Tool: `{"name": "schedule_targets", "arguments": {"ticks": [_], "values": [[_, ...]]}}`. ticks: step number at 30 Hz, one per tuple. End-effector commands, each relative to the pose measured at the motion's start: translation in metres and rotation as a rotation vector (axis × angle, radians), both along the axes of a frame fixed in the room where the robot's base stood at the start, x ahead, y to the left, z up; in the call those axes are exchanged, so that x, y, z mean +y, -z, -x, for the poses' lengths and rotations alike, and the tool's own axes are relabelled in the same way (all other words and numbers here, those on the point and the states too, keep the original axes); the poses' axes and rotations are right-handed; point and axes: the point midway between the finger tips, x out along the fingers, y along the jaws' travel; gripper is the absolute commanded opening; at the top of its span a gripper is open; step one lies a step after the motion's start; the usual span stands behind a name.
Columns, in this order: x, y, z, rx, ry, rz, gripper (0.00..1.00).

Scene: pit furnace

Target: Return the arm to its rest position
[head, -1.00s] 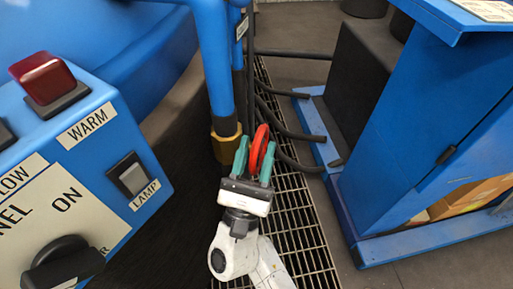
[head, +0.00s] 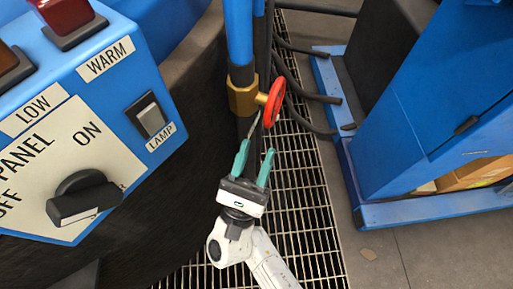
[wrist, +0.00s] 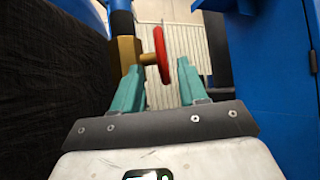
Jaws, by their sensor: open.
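My gripper (head: 254,164) is open and empty, with its teal fingers apart, above the floor grating in the head view. The red valve wheel (head: 273,102) sits on a brass fitting (head: 241,97) on the blue pipe, just beyond the fingertips. In the wrist view the gripper's fingers (wrist: 158,88) show spread, and the red wheel (wrist: 161,54) appears edge-on beyond and between them. The fingers appear clear of the wheel.
A blue cabinet (head: 440,110) stands on the right. Dark hoses (head: 310,92) lie over the grating (head: 300,180).

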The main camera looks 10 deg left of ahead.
Motion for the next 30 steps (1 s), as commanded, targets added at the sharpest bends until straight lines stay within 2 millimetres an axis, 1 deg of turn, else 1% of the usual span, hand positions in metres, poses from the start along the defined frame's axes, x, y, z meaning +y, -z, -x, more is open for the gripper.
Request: {"name": "schedule_targets", "arguments": {"ticks": [9,11,13,14,17,18,20,21,23,24,26,27,30], "values": [[0.0,0.0,0.0,0.0,0.0,0.0,0.43],[-0.008,-0.001,-0.003,0.007,0.01,-0.026,0.43],[-0.029,-0.001,-0.008,0.025,0.036,-0.097,0.43],[-0.041,-0.001,-0.011,0.035,0.051,-0.141,0.43],[-0.099,0.002,-0.021,0.07,0.125,-0.347,0.43],[-0.126,0.006,-0.023,0.08,0.162,-0.448,0.43],[-0.168,0.014,-0.023,0.092,0.221,-0.607,0.43],[-0.194,0.021,-0.021,0.095,0.26,-0.713,0.43],[-0.231,0.033,-0.015,0.091,0.32,-0.871,0.43],[-0.253,0.042,-0.01,0.086,0.36,-0.976,0.43],[-0.283,0.057,0.001,0.071,0.42,-1.132,0.43],[-0.302,0.067,0.009,0.058,0.462,-1.234,0.43],[-0.338,0.094,0.032,0.013,0.563,-1.485,0.43]]}}
